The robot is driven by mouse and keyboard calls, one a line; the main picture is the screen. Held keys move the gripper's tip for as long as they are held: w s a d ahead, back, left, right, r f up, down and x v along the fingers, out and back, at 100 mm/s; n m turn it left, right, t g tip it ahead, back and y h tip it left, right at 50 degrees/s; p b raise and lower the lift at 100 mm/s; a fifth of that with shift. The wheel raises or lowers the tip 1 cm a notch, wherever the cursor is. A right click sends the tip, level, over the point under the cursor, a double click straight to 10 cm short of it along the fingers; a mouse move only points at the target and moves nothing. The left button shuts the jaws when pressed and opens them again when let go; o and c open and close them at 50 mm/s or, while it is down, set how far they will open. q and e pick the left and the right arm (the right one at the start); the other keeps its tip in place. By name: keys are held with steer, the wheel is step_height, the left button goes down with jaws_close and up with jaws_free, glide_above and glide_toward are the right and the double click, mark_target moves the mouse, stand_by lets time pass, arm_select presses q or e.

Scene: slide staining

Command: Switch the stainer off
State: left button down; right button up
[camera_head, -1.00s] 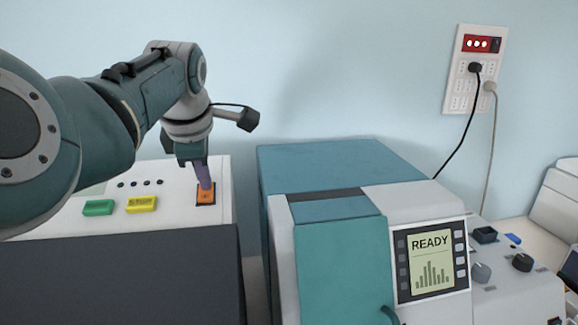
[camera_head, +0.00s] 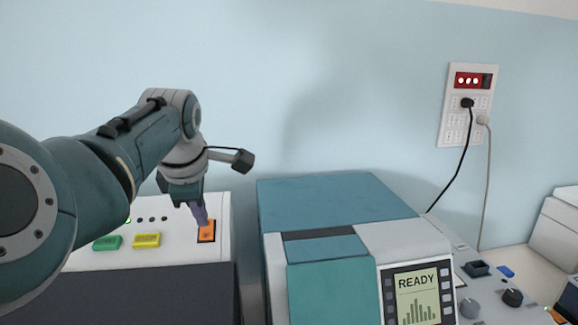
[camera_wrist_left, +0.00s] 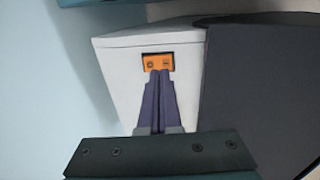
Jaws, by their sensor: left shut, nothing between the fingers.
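A white machine with a dark front (camera_head: 150,292) stands at the left; I take it for the stainer. Its top carries an orange rocker switch (camera_head: 206,233), a green button (camera_head: 107,243) and a yellow button (camera_head: 146,240). My left gripper (camera_head: 202,223) is shut and empty, its purple fingers pointing down at the switch's upper edge. In the left wrist view the closed fingertips (camera_wrist_left: 158,75) overlap the lower edge of the orange switch (camera_wrist_left: 157,62). I cannot tell whether they touch it. My right gripper is not in view.
A teal and white machine (camera_head: 340,198) with a READY screen (camera_head: 417,296) stands to the right, across a narrow gap. A wall socket panel (camera_head: 484,104) holds two plugged cords. A knobbed device (camera_head: 512,298) is at the far right.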

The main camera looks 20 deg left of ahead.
arm_select(q)
steer(key=shift+s+d+r+b, duration=0.4)
steer(key=shift+d+r+b, duration=0.05)
steer(key=shift+r, duration=0.2)
steer(key=b+v, duration=0.2)
steer(key=v, duration=0.7)
steer(key=shift+b, duration=0.35)
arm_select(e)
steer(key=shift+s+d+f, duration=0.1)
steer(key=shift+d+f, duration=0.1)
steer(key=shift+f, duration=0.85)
arm_select(q)
steer(key=shift+a, duration=0.1)
